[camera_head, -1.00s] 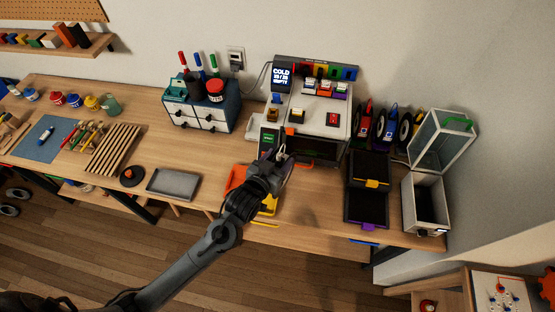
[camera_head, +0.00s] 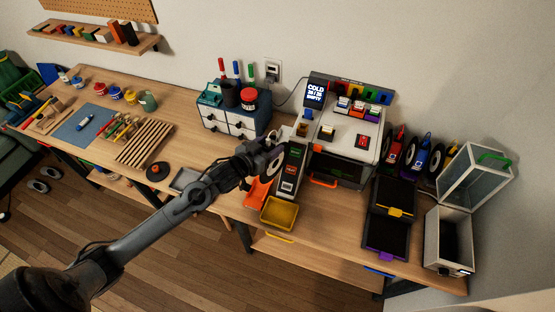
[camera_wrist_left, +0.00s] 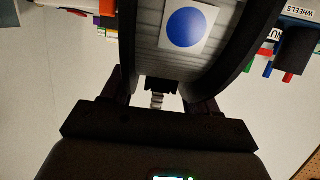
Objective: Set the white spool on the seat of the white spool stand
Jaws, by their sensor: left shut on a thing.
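My left gripper (camera_head: 268,150) is shut on the spool (camera_wrist_left: 188,50). In the wrist view this spool has pale white-grey winding between black flanges and a white label with a blue dot. In the head view the spool (camera_head: 276,166) shows partly at the gripper, above the table and left of the printer; the gripper hides some of it. To the right of the printer stand a red holder (camera_head: 397,141) and a blue holder (camera_head: 418,152) with dark round wheels or spools. I cannot tell which thing is the white spool stand. My right gripper is not in view.
A yellow tray (camera_head: 280,213) lies at the table's front edge. A drawer box (camera_head: 237,121) stands behind. Black trays (camera_head: 391,217) and a clear-lidded box (camera_head: 448,238) are at right.

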